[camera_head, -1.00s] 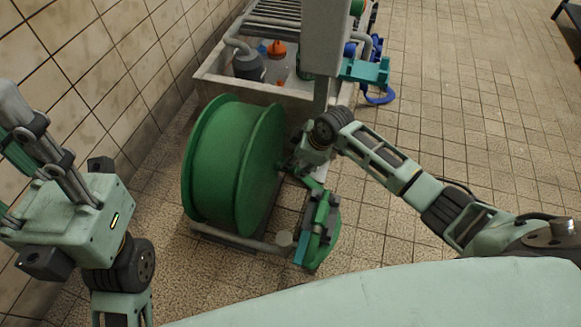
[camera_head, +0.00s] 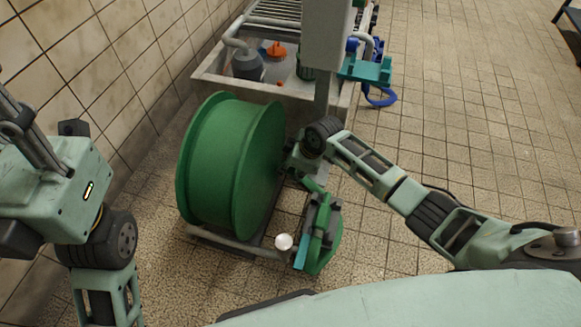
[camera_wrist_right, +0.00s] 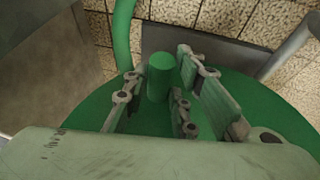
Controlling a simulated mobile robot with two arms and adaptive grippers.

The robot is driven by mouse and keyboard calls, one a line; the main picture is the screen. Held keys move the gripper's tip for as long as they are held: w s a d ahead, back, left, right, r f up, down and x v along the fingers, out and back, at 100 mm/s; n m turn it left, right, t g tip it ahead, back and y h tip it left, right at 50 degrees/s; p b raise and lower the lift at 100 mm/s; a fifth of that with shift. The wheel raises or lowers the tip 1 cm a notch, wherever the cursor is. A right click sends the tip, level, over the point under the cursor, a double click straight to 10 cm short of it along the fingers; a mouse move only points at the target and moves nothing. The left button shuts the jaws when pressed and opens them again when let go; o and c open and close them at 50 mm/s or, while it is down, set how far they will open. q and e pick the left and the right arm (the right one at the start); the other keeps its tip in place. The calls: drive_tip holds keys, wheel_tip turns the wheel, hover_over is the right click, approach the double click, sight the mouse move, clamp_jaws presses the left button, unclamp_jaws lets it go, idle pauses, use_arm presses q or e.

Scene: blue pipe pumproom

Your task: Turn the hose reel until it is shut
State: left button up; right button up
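The green hose reel (camera_head: 230,165) stands on the floor left of centre in the head view, its round side face turned right. In the right wrist view, a short green peg (camera_wrist_right: 160,78) stands out from a green disc (camera_wrist_right: 262,112). My right gripper (camera_head: 294,170) is at the reel's right side. Its fingers are spread on both sides of the peg, with a visible gap on the left. My left gripper (camera_head: 32,128) is at the left edge, away from the reel, partly cut off; its opening cannot be judged.
A green and teal fitting (camera_head: 320,235) and a pale round knob (camera_head: 283,242) are at the reel's lower right. A tiled wall (camera_head: 130,60) borders the left.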

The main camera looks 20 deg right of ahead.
clamp_jaws()
